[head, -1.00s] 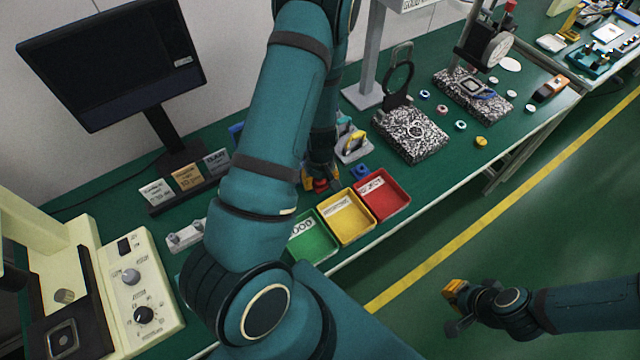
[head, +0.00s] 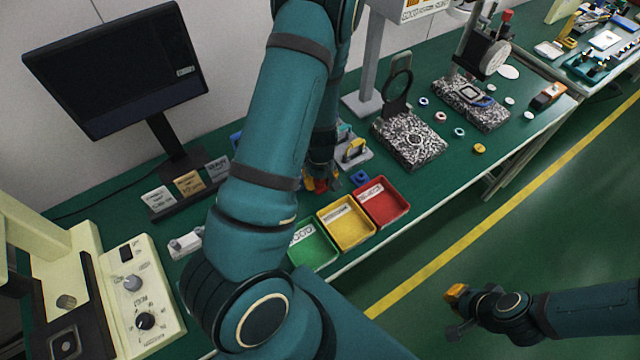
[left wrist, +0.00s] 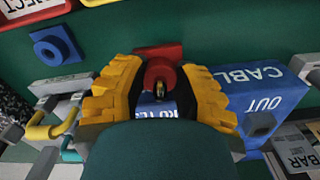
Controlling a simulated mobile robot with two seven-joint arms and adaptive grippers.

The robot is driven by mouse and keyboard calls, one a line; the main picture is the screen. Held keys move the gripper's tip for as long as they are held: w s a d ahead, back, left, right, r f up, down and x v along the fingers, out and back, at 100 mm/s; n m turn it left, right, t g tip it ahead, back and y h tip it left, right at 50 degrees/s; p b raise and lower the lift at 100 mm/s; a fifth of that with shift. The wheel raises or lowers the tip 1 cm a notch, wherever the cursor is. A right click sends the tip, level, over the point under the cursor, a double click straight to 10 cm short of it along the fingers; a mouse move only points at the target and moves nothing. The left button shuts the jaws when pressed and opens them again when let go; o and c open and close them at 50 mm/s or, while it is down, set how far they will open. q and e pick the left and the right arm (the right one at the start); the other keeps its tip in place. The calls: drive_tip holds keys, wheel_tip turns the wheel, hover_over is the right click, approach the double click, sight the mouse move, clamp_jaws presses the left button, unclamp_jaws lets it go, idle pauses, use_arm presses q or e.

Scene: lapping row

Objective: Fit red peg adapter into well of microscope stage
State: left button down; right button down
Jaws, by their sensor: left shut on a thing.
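My left gripper (head: 322,182) is over the bench behind the coloured trays. In the left wrist view its yellow fingers (left wrist: 160,80) are shut on the red peg adapter (left wrist: 158,54), whose red body shows between and beyond the tips. In the head view only a little of the adapter (head: 310,183) shows beside my fingers. A cream machine (head: 150,300) at the lower left has a dark plate with a square recess (head: 63,344); I cannot tell whether this is the microscope stage. My right gripper (head: 456,298) hangs over the floor, away from the bench; its finger gap is unclear.
Green (head: 314,256), yellow (head: 346,232) and red (head: 384,208) trays line the front edge. A blue square piece (left wrist: 55,45) lies near them. A blue lettered box (left wrist: 268,92) is close beside my left fingers. Card holders (head: 185,196), a monitor (head: 115,60) and speckled blocks (head: 410,140) stand around.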

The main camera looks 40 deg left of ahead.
use_arm(q)
wheel_tip(320, 180, up, 7)
drive_tip(key=shift+f+p, duration=0.15)
drive_tip(key=shift+p, duration=0.75)
drive_tip(key=w+d+r+m+b, duration=0.1)
drive_tip(key=w+d+r+m, duration=0.1)
drive_tip(key=d+m, duration=0.3)
drive_tip(key=w+d+r+m+b, duration=0.1)
drive_tip(key=w+d+r+m, duration=0.1)
drive_tip(key=d+m, duration=0.4)
drive_tip(key=d, duration=0.4)
drive_tip(key=shift+w+d, duration=0.2)
drive_tip(key=shift+w, duration=0.2)
drive_tip(key=shift+s, duration=0.15)
